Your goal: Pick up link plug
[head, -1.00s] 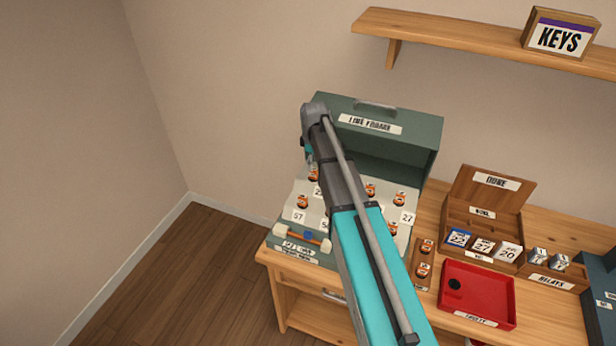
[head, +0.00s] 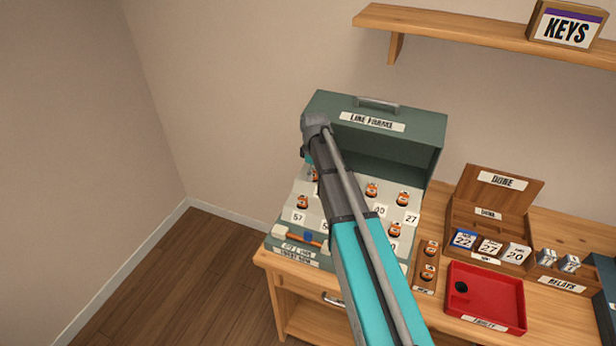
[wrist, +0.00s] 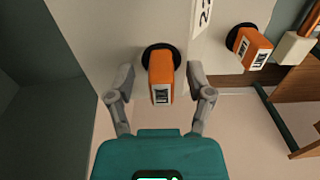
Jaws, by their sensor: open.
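In the wrist view an orange link plug (wrist: 161,68) with a white label sits in a round black socket on the pale panel. My gripper (wrist: 160,85) is open, with one finger on each side of this plug; I cannot tell whether they touch it. A second orange plug (wrist: 250,46) sits in its own socket to the right. In the head view my arm reaches over the line frame (head: 378,120) and hides my gripper and part of the panel. Several other orange plugs, such as one above the 57 label (head: 302,202), stand on the panel.
The frame's raised green lid stands behind the panel. A small wooden rack with two orange plugs (head: 428,262), a red tray (head: 486,298) and a wooden box of numbered cards (head: 490,215) are to the right. A shelf (head: 480,40) is on the wall above.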

